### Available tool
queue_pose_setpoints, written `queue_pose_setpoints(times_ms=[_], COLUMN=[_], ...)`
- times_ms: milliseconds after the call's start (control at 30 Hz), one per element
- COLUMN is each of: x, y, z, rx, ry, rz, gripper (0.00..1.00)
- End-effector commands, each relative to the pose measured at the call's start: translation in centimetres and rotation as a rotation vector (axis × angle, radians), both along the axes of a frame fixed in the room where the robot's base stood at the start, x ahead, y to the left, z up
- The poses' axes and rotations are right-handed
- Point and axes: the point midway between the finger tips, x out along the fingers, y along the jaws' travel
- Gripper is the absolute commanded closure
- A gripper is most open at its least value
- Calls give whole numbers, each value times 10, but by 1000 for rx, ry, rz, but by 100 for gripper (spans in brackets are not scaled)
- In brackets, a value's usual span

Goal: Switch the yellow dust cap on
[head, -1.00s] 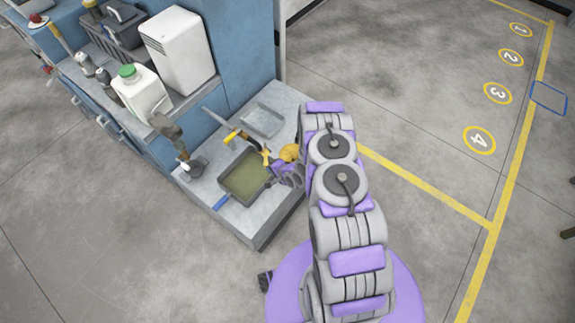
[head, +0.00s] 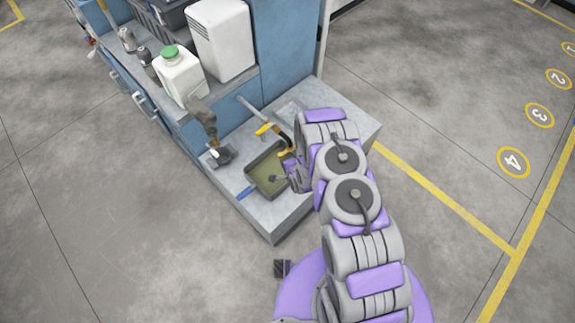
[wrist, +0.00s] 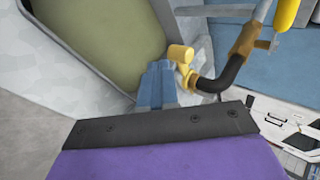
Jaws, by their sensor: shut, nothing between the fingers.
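My gripper (wrist: 157,72) shows in the wrist view with its blue fingers together and nothing between them. A yellow, T-shaped cap-like piece (wrist: 181,54) sits just right of the fingertips, at the end of a black curved hose (wrist: 222,77). I cannot tell whether the fingers touch it. In the head view a small yellow piece (head: 284,153) shows by the tray, beside my wrist; it appears to be the same piece. My arm hides part of the area around it.
A grey tray (head: 249,177) with olive-green liquid or lining lies on the grey platform (head: 276,226). A yellow-handled fitting (head: 264,129) stands behind it. A green-capped white jug (head: 180,78) and a white canister (head: 222,38) stand on the blue cabinet (head: 283,50). Floor left is clear.

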Motion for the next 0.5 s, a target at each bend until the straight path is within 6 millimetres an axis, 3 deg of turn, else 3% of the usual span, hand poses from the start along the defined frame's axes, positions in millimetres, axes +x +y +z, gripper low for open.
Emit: queue_pose_setpoints(times_ms=[500], x=[10], y=[-9], z=[-1], rx=[-6], ry=[-2], rz=[2], gripper=[100])
